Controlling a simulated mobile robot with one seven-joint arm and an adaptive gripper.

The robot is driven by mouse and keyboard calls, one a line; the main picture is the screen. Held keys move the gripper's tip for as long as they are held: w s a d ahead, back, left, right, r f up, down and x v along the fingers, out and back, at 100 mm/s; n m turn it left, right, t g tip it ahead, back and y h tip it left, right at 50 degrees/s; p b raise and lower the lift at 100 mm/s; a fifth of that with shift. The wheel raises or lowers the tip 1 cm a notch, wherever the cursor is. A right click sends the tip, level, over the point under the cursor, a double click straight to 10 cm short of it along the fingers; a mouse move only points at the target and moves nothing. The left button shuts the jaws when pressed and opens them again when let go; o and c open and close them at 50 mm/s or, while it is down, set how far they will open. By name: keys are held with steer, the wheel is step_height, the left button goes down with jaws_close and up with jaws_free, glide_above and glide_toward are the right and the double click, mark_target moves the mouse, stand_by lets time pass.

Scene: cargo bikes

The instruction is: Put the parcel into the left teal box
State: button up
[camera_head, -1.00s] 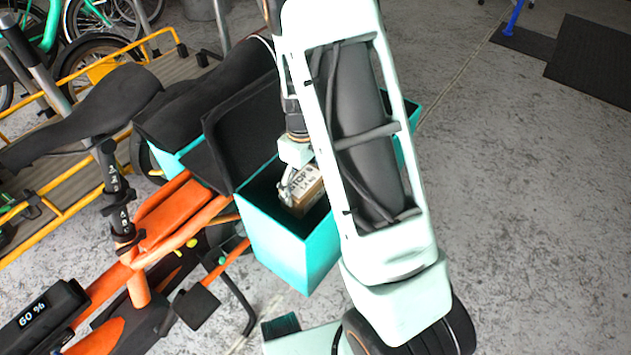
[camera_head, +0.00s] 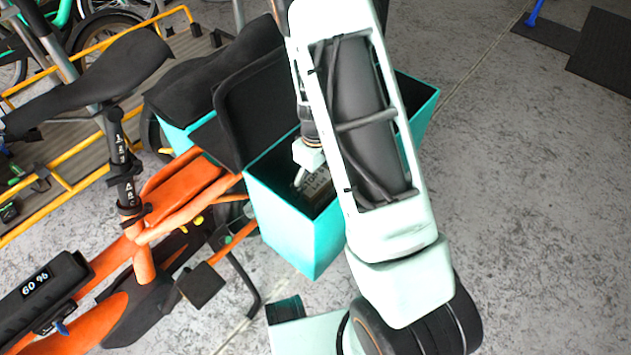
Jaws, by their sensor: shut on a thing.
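An open teal box (camera_head: 295,236) with a dark inside stands right of the orange bike, partly hidden behind my arm. The parcel (camera_head: 319,184), small and brown with dark print, is inside this box, below its rim and in shadow. My gripper (camera_head: 304,178) reaches down into the box and is shut on the parcel; its fingertips are small and partly hidden. Whether the parcel touches the box floor cannot be seen. Another teal box (camera_head: 178,136) shows farther left, mostly covered by a black lid or cover.
A raised black lid (camera_head: 258,105) stands at the open box's left side. The orange cargo bike (camera_head: 185,190) with its black saddle (camera_head: 95,82) fills the left. Yellow rack rails (camera_head: 75,150) lie behind it. Grey floor (camera_head: 530,200) on the right is clear.

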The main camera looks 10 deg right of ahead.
steer(key=shift+f, duration=0.1)
steer(key=o, duration=2)
step_height(320, 180, up, 12)
steer(key=p, duration=0.4)
steer(key=shift+d, duration=0.1)
